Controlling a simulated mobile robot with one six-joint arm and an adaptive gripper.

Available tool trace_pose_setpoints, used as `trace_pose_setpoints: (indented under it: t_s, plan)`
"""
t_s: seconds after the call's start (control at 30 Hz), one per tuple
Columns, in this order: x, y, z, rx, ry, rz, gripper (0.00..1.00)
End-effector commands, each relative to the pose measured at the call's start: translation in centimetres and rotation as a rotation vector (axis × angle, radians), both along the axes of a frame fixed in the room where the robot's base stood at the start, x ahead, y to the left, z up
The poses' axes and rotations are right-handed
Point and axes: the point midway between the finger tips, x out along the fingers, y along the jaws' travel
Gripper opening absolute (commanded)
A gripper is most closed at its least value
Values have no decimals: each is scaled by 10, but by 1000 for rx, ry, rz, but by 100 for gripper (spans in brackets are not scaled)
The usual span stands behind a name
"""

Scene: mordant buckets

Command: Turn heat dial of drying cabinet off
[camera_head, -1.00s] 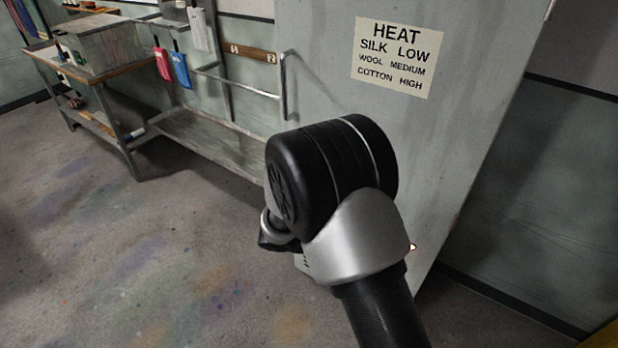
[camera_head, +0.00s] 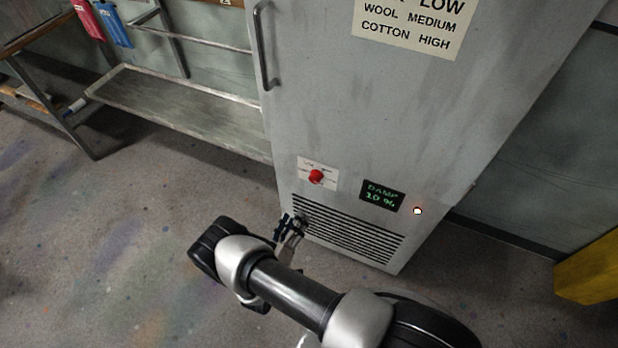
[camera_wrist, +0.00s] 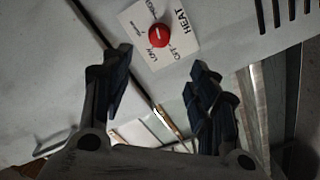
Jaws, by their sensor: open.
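The drying cabinet (camera_head: 360,120) is tall and grey. Its red heat dial (camera_head: 316,176) sits on a small white label plate low on the front. In the wrist view the dial (camera_wrist: 159,36) shows a white mark, and its plate (camera_wrist: 186,40) reads HEAT, with OFF and LOW legible and other words too small to read surely. My gripper (camera_head: 291,228) is just below the dial, in front of the vent slats. In the wrist view my gripper (camera_wrist: 158,92) has its two dark fingers apart and empty, with the dial beyond them, not touched.
A dark display (camera_head: 381,196) reading DAMP 20 % and a lit lamp (camera_head: 417,211) are right of the dial. The cabinet's handle (camera_head: 263,45) juts out at upper left. A metal bench (camera_head: 180,110) stands left; a yellow object (camera_head: 592,268) is at right. Floor at front left is clear.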

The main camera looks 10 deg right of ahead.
Motion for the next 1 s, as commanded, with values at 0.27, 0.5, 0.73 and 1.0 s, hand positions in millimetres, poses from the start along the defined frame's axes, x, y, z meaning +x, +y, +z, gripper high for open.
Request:
trace_pose_setpoints:
  t_s: [0.27,0.5,0.73,1.0]
  plan:
    - [47,-34,-1,1,-2,-11,54]
    - [90,-63,-1,0,-2,-9,54]
    - [123,-82,-1,-1,-1,-6,54]
    - [136,-90,0,-1,2,-4,54]
